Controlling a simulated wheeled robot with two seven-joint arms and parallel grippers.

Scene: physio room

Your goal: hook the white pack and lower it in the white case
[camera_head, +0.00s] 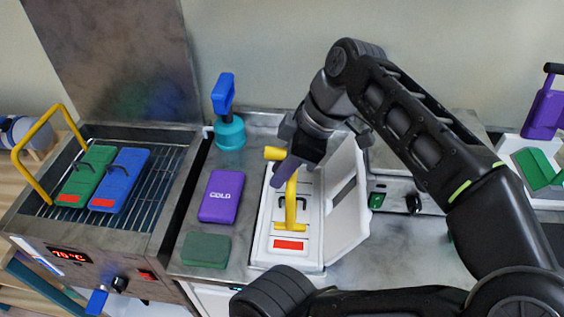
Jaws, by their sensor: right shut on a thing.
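The white pack (302,206) with a red label lies flat within the outline of the open white case (262,262). The case's lid (348,205) stands open on its right. My right gripper (287,166) is above the pack, shut on the yellow hook tool (291,200). The hook's shaft runs down to the pack, and its yellow foot is at the pack's middle, above the red label. My left gripper is not in view.
A heated bath (118,217) at left holds green (88,176) and blue (121,180) packs on a rack, with a yellow handle (35,160).

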